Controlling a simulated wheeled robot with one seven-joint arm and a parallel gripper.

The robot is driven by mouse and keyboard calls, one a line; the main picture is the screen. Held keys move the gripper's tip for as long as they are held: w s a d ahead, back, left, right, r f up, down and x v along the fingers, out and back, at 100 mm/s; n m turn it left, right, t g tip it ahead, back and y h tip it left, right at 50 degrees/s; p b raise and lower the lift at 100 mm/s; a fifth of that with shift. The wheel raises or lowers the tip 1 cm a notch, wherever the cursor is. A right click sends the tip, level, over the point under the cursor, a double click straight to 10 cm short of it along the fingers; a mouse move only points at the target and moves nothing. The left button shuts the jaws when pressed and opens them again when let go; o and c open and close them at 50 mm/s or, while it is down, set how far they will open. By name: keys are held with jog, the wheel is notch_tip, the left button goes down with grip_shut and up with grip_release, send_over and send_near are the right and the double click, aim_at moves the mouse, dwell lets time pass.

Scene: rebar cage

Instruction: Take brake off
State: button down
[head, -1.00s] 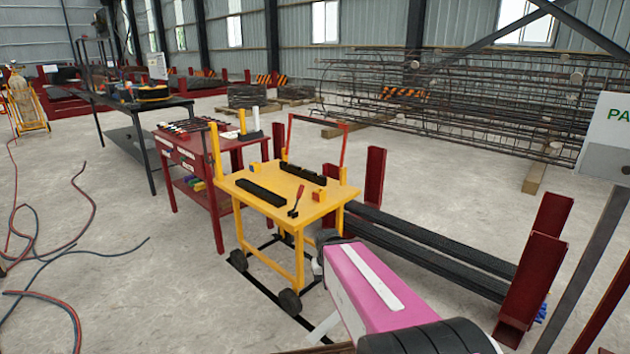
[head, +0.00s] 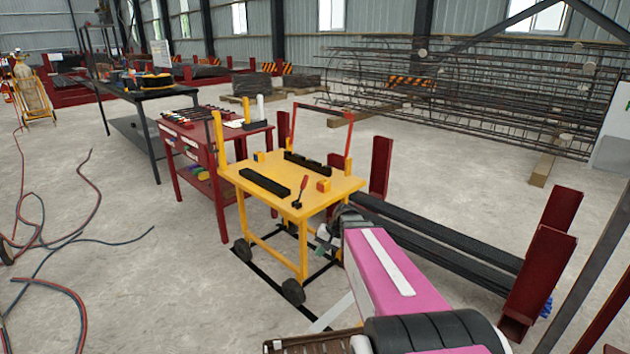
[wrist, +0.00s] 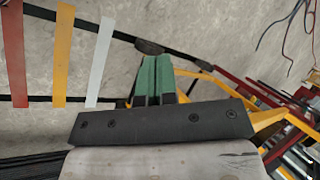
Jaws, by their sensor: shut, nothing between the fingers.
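The yellow cart (head: 330,195) stands on wheels in the middle of the head view. A small lever with a red grip (head: 302,187) stands tilted on its top, near the front edge; I take it for the brake. My gripper (head: 322,243) is low beside the cart's right side, below the tabletop and apart from the lever. It is partly hidden behind my pink arm link. In the wrist view, the green fingers of my gripper (wrist: 152,82) are together and empty. Part of the cart's yellow frame (wrist: 205,82) and a dark wheel (wrist: 149,47) show beyond them.
Black bars and small yellow blocks lie on the cart, with a red bar frame (head: 348,140) behind. A red tool table (head: 205,145) stands to its left. Hoses cross the left floor.

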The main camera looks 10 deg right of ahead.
jog(key=w+d+r+m+t+y, duration=0.15)
jog(key=w+y, duration=0.25)
jog(key=w, duration=0.5)
jog(key=m+t+y, duration=0.3)
jog(key=t+y, duration=0.2)
jog(key=y, duration=0.3)
send_near(302, 190)
jog(key=w+d+r, duration=0.2)
jog(key=w+d, duration=0.2)
jog(key=d, duration=0.5)
jog(key=shift+s+d+r, duration=0.1)
jog(key=shift+s+d, duration=0.1)
jog(key=s+r+x, duration=0.1)
jog(key=s+x, duration=0.1)
jog(key=x, duration=1.1)
jog(key=shift+s+a, duration=0.2)
jog(key=shift+a, duration=0.1)
